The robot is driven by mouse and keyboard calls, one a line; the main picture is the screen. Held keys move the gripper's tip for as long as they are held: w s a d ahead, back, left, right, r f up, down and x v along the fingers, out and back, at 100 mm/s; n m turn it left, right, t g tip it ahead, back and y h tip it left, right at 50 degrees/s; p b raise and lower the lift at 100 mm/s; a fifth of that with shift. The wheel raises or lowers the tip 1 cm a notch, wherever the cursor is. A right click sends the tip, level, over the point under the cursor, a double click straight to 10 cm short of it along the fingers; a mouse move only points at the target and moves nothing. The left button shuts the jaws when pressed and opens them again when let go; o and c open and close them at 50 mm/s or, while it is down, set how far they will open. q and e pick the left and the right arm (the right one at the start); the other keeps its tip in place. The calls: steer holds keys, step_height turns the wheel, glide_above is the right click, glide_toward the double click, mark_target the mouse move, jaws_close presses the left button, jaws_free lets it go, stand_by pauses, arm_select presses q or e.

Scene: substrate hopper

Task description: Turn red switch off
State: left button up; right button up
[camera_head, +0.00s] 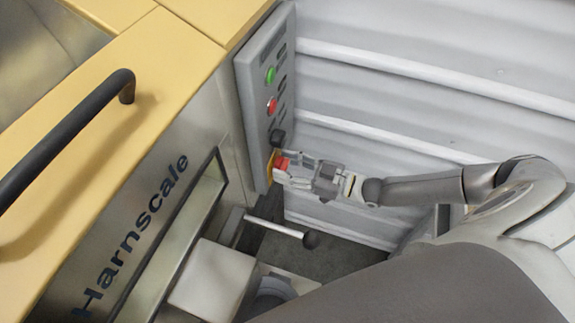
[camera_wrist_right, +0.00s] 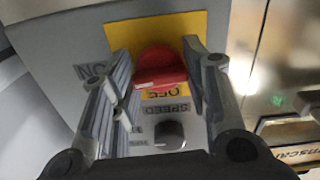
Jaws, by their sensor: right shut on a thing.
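The red switch (camera_head: 281,162) is a rotary handle on a yellow plate (camera_head: 270,170) low on the grey control panel (camera_head: 252,90). In the right wrist view the red switch (camera_wrist_right: 160,70) sits between the fingers, with an "OFF" label just below it and an "ON" label, seen upside down, to its left. My right gripper (camera_head: 287,171) reaches in from the right and is shut on the red switch; its fingers flank the handle in the wrist view (camera_wrist_right: 160,82). The fingers hide part of the plate. My left gripper is not in view.
Above the switch are a green button (camera_head: 270,75), a red button (camera_head: 271,105) and a black knob (camera_head: 278,137). A yellow-topped hopper marked Harnscale with a black handle (camera_head: 65,130) stands left. A lever with a black ball (camera_head: 311,240) juts out below. White ribbed wall is behind.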

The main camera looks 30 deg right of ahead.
steer(key=n+p, duration=0.2)
steer(key=n, duration=0.3)
steer(key=shift+n, duration=5.9)
steer(key=o, duration=1)
steer(key=shift+o, duration=0.2)
steer(key=v, duration=1.2)
